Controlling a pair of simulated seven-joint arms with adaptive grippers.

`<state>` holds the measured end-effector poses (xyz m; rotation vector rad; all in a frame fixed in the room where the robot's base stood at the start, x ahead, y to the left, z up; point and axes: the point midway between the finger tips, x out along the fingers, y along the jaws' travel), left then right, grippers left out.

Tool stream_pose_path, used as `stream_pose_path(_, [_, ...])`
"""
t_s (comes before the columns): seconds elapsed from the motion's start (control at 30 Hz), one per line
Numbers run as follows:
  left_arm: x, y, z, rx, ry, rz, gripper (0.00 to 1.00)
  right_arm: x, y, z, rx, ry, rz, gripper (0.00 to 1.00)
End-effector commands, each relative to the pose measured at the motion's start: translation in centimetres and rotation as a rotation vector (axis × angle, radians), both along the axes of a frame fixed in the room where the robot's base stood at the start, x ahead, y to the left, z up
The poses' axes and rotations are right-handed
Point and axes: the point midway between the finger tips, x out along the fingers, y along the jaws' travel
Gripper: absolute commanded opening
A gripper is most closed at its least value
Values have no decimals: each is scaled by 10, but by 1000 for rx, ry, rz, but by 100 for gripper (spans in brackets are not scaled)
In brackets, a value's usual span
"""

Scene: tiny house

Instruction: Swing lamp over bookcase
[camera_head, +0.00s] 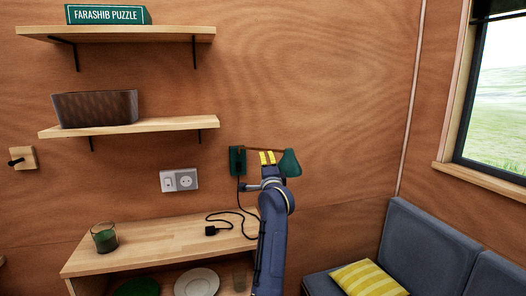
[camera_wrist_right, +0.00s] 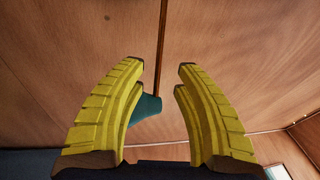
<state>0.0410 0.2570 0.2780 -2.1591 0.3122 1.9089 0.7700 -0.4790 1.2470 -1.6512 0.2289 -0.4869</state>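The wall lamp has a green mount (camera_head: 233,162) on the wood wall, a thin brown arm (camera_head: 256,150) and a green shade (camera_head: 290,164). The arm points right, so the shade sits right of the bookcase (camera_head: 165,246). My right gripper (camera_head: 268,158) is at the lamp arm, just left of the shade. In the right wrist view, my right gripper (camera_wrist_right: 162,68) is open, with the lamp arm (camera_wrist_right: 162,40) showing between its yellow fingers. The shade (camera_wrist_right: 148,107) is partly hidden behind the left finger. Contact cannot be told. My left gripper is out of view.
A green glass (camera_head: 104,237) and a black plug with cord (camera_head: 211,230) are on the bookcase top. Plates (camera_head: 197,283) sit inside it. Two wall shelves (camera_head: 130,128) hang above. A grey sofa (camera_head: 425,245) with a yellow striped cushion (camera_head: 368,279) stands at right.

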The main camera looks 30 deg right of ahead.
Motion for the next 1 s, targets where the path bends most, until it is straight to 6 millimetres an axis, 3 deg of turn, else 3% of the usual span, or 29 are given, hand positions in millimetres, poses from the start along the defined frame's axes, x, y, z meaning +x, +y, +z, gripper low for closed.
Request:
stream_pose_path(0.5, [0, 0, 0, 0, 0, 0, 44, 70, -33, 14, -1, 2, 1, 32])
stream_pose_path(1.0, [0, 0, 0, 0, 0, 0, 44, 93, -44, 19, -1, 0, 0, 32])
